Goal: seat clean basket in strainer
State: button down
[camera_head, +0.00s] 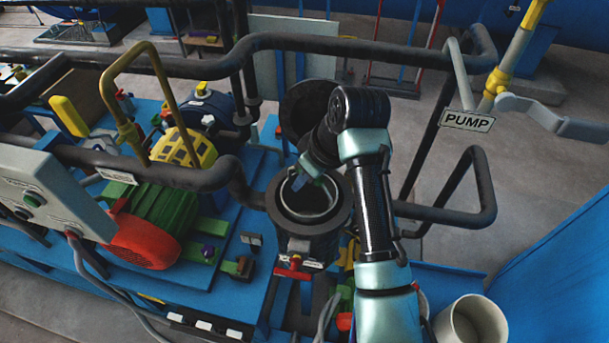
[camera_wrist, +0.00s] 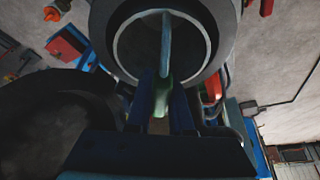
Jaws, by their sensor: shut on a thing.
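The strainer (camera_head: 341,217) is a dark round housing with an open top, in the middle of the head view. The clean basket (camera_head: 311,218) shows as a pale metal rim inside that opening; how deep it sits I cannot tell. My gripper (camera_head: 298,184) points down into the opening, partly hidden by my arm. In the wrist view, my gripper (camera_wrist: 163,98) is shut on the basket's handle, a thin bar across the opening with a green part between the fingers. The basket rim (camera_wrist: 207,48) lies within the dark strainer ring (camera_wrist: 226,25).
The dark round lid (camera_head: 305,100) stands open behind the strainer. A dark pipe (camera_head: 200,178) runs in from the left, and a pipe with a PUMP sign (camera_head: 467,121) is at right. A red-handled valve (camera_head: 293,271) is below the strainer. A pale bucket (camera_head: 470,322) stands at lower right.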

aim_at(321, 178)
jog(key=shift+f+b, duration=1.5)
jog(key=shift+f, duration=1.25)
jog(key=c, duration=0.7)
grip_release()
jog(key=b+v, duration=0.1)
jog(key=v, duration=1.1)
jog(key=shift+w, duration=0.1)
jog(key=shift+s+d+r, duration=0.15)
jog(key=shift+s+r, duration=0.05)
jog(key=shift+r, duration=0.25)
